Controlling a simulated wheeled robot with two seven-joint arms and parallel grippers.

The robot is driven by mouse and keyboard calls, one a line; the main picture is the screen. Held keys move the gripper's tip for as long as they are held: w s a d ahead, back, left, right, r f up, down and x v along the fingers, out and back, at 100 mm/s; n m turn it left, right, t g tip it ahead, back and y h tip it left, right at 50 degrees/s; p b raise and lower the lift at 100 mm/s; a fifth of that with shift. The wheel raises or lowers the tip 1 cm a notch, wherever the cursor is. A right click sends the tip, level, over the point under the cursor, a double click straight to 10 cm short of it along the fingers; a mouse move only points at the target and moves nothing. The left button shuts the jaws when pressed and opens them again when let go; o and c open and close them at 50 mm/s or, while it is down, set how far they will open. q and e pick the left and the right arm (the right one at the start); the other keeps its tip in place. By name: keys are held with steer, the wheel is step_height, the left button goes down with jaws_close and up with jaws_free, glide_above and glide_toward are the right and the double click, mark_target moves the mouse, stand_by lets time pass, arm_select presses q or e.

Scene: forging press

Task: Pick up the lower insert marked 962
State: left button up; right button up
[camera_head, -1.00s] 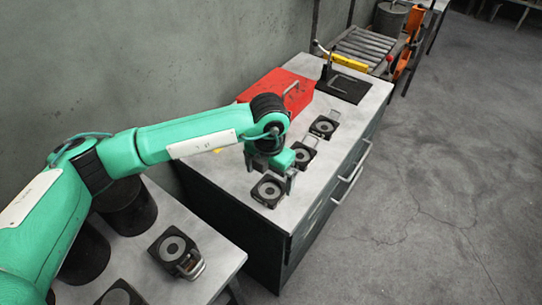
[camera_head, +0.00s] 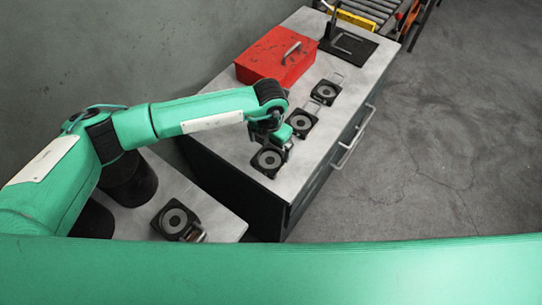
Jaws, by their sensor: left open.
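Three dark square inserts with grey rings stand in a row on the grey cabinet top: a near one (camera_head: 269,160), a middle one (camera_head: 302,121) and a far one (camera_head: 326,92). Another such insert (camera_head: 175,220) with a metal handle lies on the lower table at left. I cannot read any number, so I cannot tell which is 962. My left gripper (camera_head: 281,141) is open, pointing down at the back edge of the near insert. Its fingertips are small and partly hidden, so contact is unclear. My right gripper is out of view.
A red box (camera_head: 275,60) with a handle stands behind the row on the cabinet (camera_head: 225,125). A black plate (camera_head: 352,45) with an upright lever is at the far end, before a roller conveyor (camera_head: 372,10). Dark cylinders (camera_head: 130,185) stand at left. The floor at right is clear.

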mark_target(271, 158)
arm_select(q)
steer(key=f, duration=0.1)
steer(key=f+p, duration=0.2)
steer(key=shift+s+d+f, duration=0.15)
steer(key=shift+s+f, duration=0.1)
steer(key=shift+f, duration=0.55)
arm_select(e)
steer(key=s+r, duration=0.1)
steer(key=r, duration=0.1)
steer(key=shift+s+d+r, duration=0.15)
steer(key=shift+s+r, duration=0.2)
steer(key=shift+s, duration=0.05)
arm_select(q)
steer(key=shift+c, duration=0.4)
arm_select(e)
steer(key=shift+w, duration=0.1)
arm_select(q)
steer(key=c, duration=1.8)
steer(key=shift+w+r, duration=0.15)
steer(key=shift+w, duration=0.05)
steer(key=shift+c, duration=0.4)
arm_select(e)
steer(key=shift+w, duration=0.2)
